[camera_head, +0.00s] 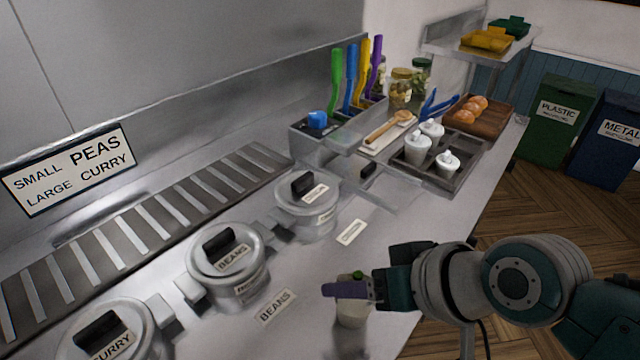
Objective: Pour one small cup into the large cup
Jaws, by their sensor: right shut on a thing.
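My right gripper (350,289) comes in from the right over the front edge of the counter. Its purple finger lies across the upper part of a pale cup (352,314), and it is shut on this cup. The cup looks upright, and something green shows at its top. I cannot tell whether the cup touches the counter or what it contains. No second cup is clearly seen. My left gripper is out of view. A wall sign (68,170) reads "SMALL PEAS" and "LARGE CURRY".
Lidded pots, one labelled beans (228,268) and one curry (112,335), line the counter (375,250) left of my gripper.

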